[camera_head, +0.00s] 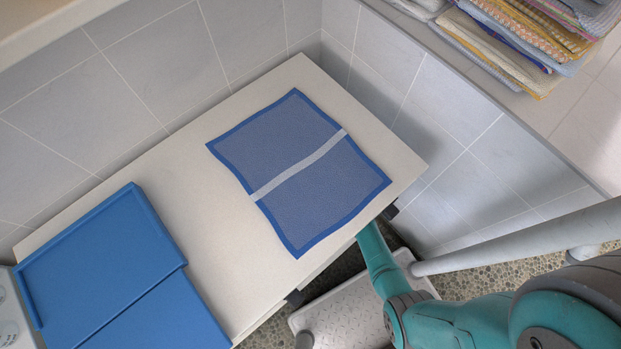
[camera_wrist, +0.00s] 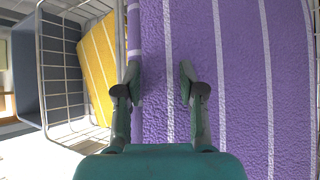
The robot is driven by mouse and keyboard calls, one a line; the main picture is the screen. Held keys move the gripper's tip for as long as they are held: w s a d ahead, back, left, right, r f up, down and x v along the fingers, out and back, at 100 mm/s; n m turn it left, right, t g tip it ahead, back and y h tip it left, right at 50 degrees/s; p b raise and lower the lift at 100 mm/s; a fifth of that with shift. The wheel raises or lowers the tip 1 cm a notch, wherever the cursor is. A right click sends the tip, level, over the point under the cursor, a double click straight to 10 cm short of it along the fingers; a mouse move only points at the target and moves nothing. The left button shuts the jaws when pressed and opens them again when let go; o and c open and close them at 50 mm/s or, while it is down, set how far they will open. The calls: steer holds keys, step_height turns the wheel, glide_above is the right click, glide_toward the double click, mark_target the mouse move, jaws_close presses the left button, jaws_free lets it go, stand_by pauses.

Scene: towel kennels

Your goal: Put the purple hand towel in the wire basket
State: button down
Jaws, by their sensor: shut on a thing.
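The purple hand towel (camera_wrist: 240,80), with white stripes, fills the middle and right of the wrist view. My gripper (camera_wrist: 160,80) is in front of it, its two green fingers apart and shut on the towel; the pinched part is hard to make out. White wire mesh (camera_wrist: 62,72), seemingly of the wire basket, shows at the left of the wrist view, beside the towel. Whether the towel is inside or outside the wire is not clear. The head view shows neither my gripper, the purple towel nor the basket.
In the head view, a blue towel (camera_head: 300,175) lies flat on a pale table (camera_head: 190,215) with a blue tray-like object (camera_head: 110,260). Folded towels (camera_head: 530,35) are stacked upper right.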

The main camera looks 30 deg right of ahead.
steer(key=shift+f, duration=2.5)
steer(key=shift+f, duration=0.15)
steer(key=c, duration=0.7)
jaws_free()
steer(key=v, duration=1.2)
steer(key=shift+s+a, duration=0.1)
